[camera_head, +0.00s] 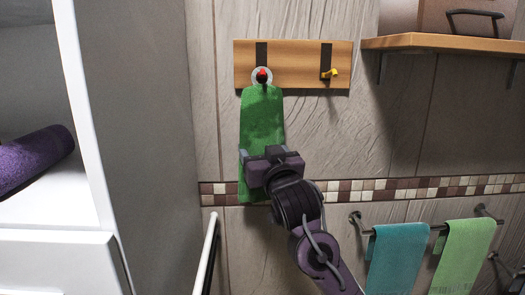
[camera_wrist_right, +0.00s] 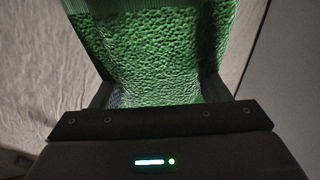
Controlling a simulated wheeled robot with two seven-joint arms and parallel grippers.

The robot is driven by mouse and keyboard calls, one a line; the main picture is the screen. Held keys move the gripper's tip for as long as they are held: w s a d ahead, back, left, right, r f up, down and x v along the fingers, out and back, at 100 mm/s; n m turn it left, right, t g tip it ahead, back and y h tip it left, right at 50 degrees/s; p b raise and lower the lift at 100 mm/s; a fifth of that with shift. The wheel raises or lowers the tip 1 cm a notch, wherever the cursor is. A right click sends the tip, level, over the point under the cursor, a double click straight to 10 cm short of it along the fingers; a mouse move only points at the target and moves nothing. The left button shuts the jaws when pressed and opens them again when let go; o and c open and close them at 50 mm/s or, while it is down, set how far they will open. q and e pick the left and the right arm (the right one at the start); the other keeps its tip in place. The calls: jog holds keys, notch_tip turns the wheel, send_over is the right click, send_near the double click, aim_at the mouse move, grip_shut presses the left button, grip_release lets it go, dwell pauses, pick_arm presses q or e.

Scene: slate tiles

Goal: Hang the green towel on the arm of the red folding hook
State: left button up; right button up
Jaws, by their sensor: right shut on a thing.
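The green towel (camera_head: 262,118) hangs long and narrow in front of the tiled wall, its top edge just under the red folding hook (camera_head: 262,75). A dark loop or part shows at the towel's top by the red tip; I cannot tell whether it is around the hook's arm. My right gripper (camera_head: 268,156) is shut on the towel at about mid-height. In the right wrist view the towel (camera_wrist_right: 155,50) fills the space between the fingers. My left gripper is not in view.
The wooden board (camera_head: 300,62) also carries a yellow hook (camera_head: 331,73) to the right. A wooden shelf (camera_head: 440,42) juts out at upper right. A rail at lower right holds a teal towel (camera_head: 398,255) and a light green towel (camera_head: 465,255). A white cabinet (camera_head: 85,120) stands left.

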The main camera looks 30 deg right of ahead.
dwell(0.3)
jog(key=o, duration=1.1)
jog(key=shift+c, duration=0.2)
jog(key=shift+s, duration=0.1)
jog(key=b+v, duration=0.4)
jog(key=v, duration=0.3)
jog(key=shift+s, duration=0.35)
jog(key=shift+a+f, duration=0.15)
jog(key=shift+a, duration=0.05)
